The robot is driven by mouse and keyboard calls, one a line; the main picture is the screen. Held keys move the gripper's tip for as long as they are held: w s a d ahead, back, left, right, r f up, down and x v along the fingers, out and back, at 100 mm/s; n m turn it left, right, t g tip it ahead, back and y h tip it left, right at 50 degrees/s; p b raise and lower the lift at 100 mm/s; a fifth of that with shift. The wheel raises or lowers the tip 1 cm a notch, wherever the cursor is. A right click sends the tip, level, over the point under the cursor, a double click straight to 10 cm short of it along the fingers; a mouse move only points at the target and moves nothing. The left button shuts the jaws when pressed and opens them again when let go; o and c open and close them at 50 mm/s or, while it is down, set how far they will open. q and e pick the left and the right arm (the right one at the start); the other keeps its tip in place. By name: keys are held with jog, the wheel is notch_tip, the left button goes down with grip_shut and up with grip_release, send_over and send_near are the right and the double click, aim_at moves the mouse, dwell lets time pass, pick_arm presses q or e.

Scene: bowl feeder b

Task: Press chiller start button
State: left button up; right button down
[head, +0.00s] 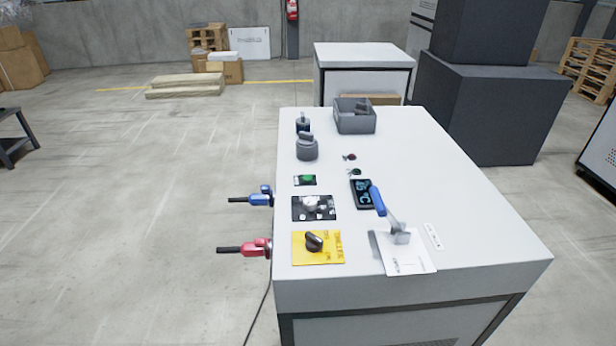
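A yellow plate (332,250) with a black rotary knob (314,241) lies nearer to me. Neither of my grippers is in view, and nothing covers the green button.
Blue (262,197) and red (258,248) valve handles stick out from the cabinet's left side. A grey bin (355,116) and grey cylindrical fitting (307,150) stand behind.

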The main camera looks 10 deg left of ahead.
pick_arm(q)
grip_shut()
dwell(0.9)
